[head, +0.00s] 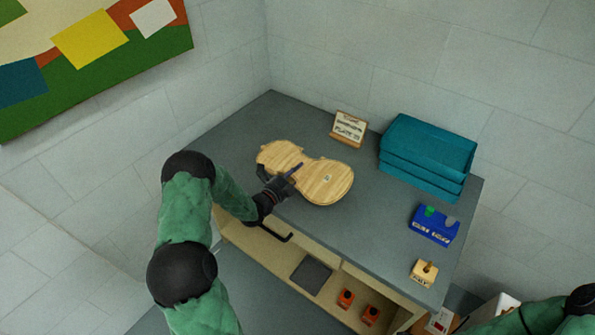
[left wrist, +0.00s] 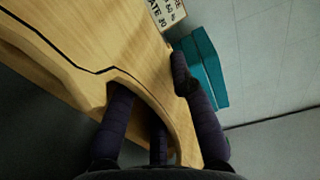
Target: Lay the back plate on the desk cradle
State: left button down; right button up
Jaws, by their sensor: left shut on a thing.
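The back plate (head: 328,182) is a pale, striped wooden violin-shaped board, lying roughly flat at the left part of the grey desk top. My left gripper (head: 284,181) is shut on its near edge at the waist. In the left wrist view the dark fingers (left wrist: 155,100) straddle the edge of the plate (left wrist: 110,35). I cannot tell whether the plate touches anything below it. No desk cradle shows clearly; the plate may hide it. My right gripper is out of view; only part of the right arm shows at the lower right.
A small lettered sign block (head: 348,128) stands behind the plate. Teal stacked boxes (head: 428,155) are at the back right. A blue holder (head: 434,226) and a small wooden block (head: 424,272) sit on the right end. A shelf below holds orange items (head: 346,299). Bare desk (head: 375,225) lies right of the plate.

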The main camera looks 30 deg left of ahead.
pick_arm(q)
jog(key=shift+r, duration=0.1)
dwell(0.7)
jog(key=shift+f, duration=0.45)
dwell(0.8)
jog(key=c, duration=1)
grip_release()
jog(key=shift+s, duration=0.1)
jog(key=s, duration=0.8)
jog(key=s+a, duration=0.1)
jog(key=s, duration=0.2)
jog(key=shift+s+a, duration=0.1)
jog(key=shift+s, duration=0.3)
jog(key=shift+s, duration=0.1)
